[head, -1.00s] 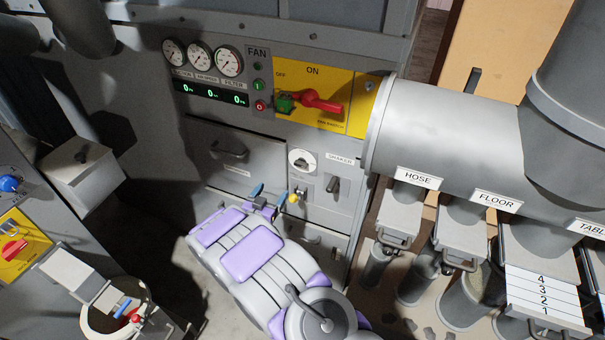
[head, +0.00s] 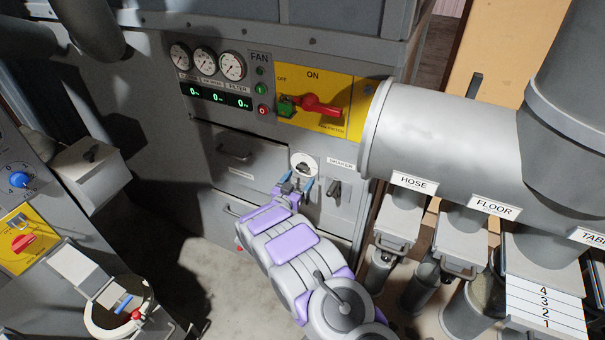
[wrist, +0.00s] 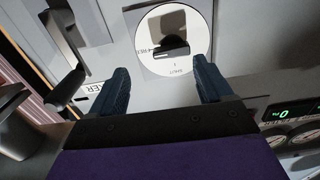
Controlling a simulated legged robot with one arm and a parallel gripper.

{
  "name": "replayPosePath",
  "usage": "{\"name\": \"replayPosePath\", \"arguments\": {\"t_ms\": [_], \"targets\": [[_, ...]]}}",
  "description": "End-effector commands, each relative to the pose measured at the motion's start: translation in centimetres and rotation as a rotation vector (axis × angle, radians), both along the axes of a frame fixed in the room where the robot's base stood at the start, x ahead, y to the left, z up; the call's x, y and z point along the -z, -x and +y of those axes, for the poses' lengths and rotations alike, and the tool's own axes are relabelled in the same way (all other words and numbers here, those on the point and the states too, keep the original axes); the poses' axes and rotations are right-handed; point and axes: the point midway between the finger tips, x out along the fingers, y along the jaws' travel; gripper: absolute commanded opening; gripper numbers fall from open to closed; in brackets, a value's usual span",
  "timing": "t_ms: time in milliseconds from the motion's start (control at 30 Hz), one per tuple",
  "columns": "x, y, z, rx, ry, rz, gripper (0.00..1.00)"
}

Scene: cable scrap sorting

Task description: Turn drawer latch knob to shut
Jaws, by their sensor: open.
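The latch knob (wrist: 170,47) is a dark bar on a round white dial plate (wrist: 186,25), set in the grey cabinet front. In the head view the dial plate (head: 303,163) sits right of the upper drawer (head: 240,155). My gripper (wrist: 160,84) is open, with one blue finger on each side of the dial in the wrist view. The knob lies between and beyond the fingertips, and nothing is held. In the head view my gripper (head: 296,186) is just below the dial and hides its lower part. Whether a finger touches the knob is unclear.
Right of the dial is the shaker switch (head: 335,189) with a dark lever. Above is the yellow fan panel (head: 345,95) with a red handle (head: 320,107). The large grey duct (head: 430,130) juts out close on the right. Another drawer handle (head: 232,211) is lower left.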

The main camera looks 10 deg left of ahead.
Motion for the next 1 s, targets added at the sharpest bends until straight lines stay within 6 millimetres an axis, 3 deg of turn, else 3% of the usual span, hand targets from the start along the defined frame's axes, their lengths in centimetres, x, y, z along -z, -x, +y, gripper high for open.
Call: {"name": "replayPosePath", "arguments": {"t_ms": [100,300,733,1000], "targets": [[0.3,-2.1,-0.1,-0.001,0.003,-0.001,0.79],[0.3,-4.1,-0.4,-0.002,0.006,-0.003,0.79],[0.0,-4.8,-1.6,-0.003,-0.001,-0.001,0.79],[0.2,-4.7,-0.9,-0.003,0.006,0.000,0.53]]}}
